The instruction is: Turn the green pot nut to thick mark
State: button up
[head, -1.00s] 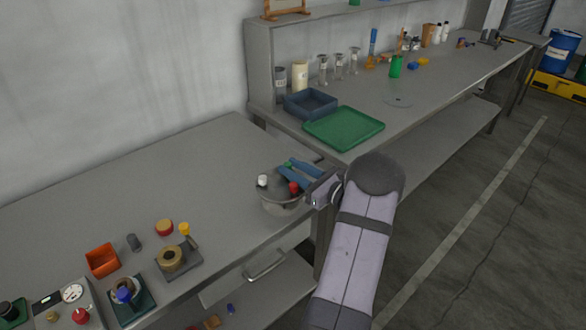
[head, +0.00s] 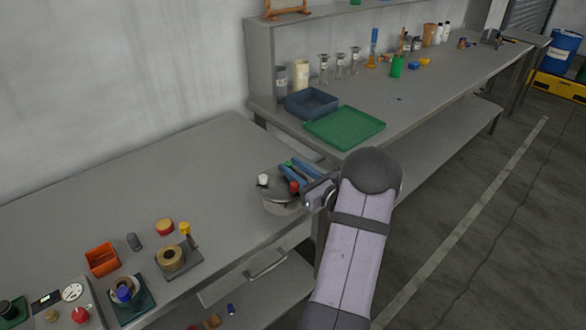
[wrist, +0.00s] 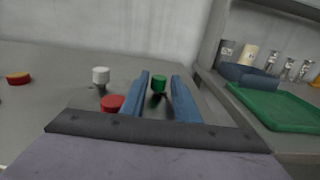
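The grey metal pot (head: 275,196) stands at the bench's right end, with a white knob (head: 263,180) and a red knob (head: 294,187) on top. The green nut (wrist: 158,84) shows in the wrist view between the two blue fingers of my gripper (wrist: 160,78), on a dark stem. A gap shows on each side of it, so my gripper is open and not clamped on it. In the head view my gripper (head: 292,169) is over the pot and mostly hides the green nut. I cannot make out a thick mark.
A green tray (head: 344,127) and a blue-grey bin (head: 311,102) are on the bench behind. An orange bin (head: 102,259), a brass-coloured ring on a plate (head: 171,258) and a red-topped jar (head: 165,227) stand to the left. The bench middle is clear.

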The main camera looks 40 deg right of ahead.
jog(key=shift+a+f, duration=0.1)
jog(key=shift+a, duration=0.05)
dwell(0.3)
jog(key=shift+s, duration=0.1)
jog(key=shift+s, duration=3.9)
jog(key=shift+d, duration=0.2)
jog(key=r+g+p, duration=0.2)
jog(key=p, duration=0.4)
jog(key=w+r+g+p, duration=0.1)
jog(key=r+g+p, duration=0.1)
jog(key=p, duration=0.4)
jog(key=shift+w+a+r, duration=0.15)
jog(key=shift+w+r, duration=0.05)
jog(key=shift+r, duration=0.05)
jog(key=shift+f+g, duration=0.1)
jog(key=shift+g, duration=0.2)
